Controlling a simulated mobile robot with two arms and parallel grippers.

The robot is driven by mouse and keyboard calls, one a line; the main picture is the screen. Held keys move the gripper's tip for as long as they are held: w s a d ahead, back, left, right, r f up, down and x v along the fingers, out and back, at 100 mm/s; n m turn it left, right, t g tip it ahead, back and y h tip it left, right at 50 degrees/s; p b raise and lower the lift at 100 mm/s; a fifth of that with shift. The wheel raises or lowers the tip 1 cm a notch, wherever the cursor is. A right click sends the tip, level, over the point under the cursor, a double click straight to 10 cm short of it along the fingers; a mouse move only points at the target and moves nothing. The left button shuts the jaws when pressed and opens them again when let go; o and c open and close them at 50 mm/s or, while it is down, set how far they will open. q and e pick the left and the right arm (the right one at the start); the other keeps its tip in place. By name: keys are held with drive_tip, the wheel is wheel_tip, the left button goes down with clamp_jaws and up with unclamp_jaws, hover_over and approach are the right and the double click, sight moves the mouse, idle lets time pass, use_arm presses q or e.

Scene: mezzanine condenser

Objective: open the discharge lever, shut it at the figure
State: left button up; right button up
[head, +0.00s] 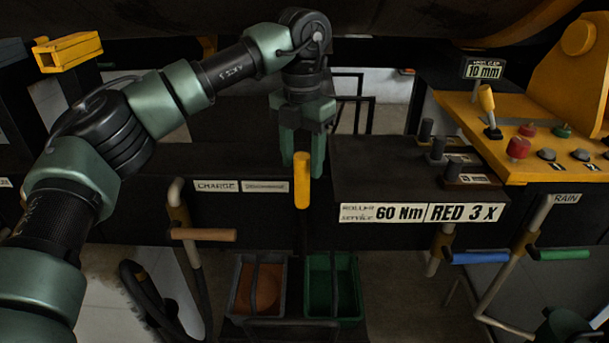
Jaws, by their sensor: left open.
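My left gripper (302,165) points down at the middle, its green fingers open. The top of an upright yellow-orange handle (302,190) shows between and below the fingertips; I cannot tell whether they touch it. No full "discharge" label is legible. A plate reading "CHARGE" (216,186) is on the dark beam left of this handle, above a bent pipe with a level orange-brown handle (203,234). My right gripper is not in view.
Grey (240,300) and green (345,310) bins stand below the beam. At right are a blue handle (480,257), a green handle (562,253) under a plate ending "RAIN", and a yellow console (470,120) with a small lever and buttons. A dark box (385,175) adjoins the gripper's right.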

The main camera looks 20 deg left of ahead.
sight(302, 180)
use_arm(q)
wheel_tip(302, 180, down, 5)
drive_tip(key=shift+r+p, duration=0.1)
drive_tip(key=shift+p, duration=0.55)
drive_tip(key=shift+f, duration=0.3)
clamp_jaws()
drive_tip(key=shift+r, duration=0.1)
idle(0.6)
